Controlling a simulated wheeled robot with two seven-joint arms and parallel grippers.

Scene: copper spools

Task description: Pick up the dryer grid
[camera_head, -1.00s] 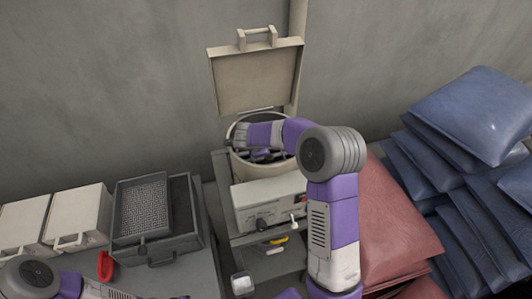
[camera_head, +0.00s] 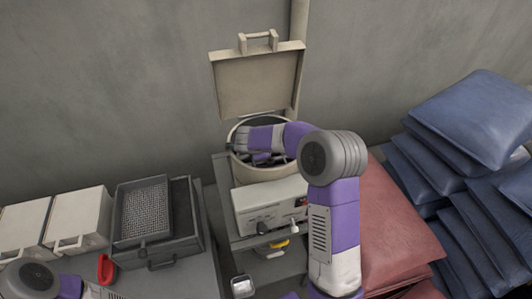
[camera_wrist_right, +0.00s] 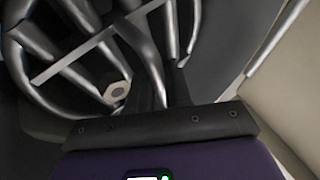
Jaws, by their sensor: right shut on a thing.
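The dryer is a cream round pot (camera_head: 263,174) with its square lid (camera_head: 260,83) raised behind it. The dryer grid (camera_wrist_right: 95,40), made of shiny metal bars, fills the upper left of the right wrist view. It sits in the dark inside of the pot, mostly hidden by my arm in the head view. My right gripper (camera_wrist_right: 158,88) reaches down into the pot and is shut on the grid, its dark fingers at the bars. My left arm shows at the lower left of the head view, but its fingertips are out of frame.
A grey control box (camera_head: 268,207) stands in front of the pot. At left are a dark mesh tray (camera_head: 146,209) on a grey case and white boxes (camera_head: 80,222). Red cushions (camera_head: 385,235) and blue cushions (camera_head: 470,115) pile up at right.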

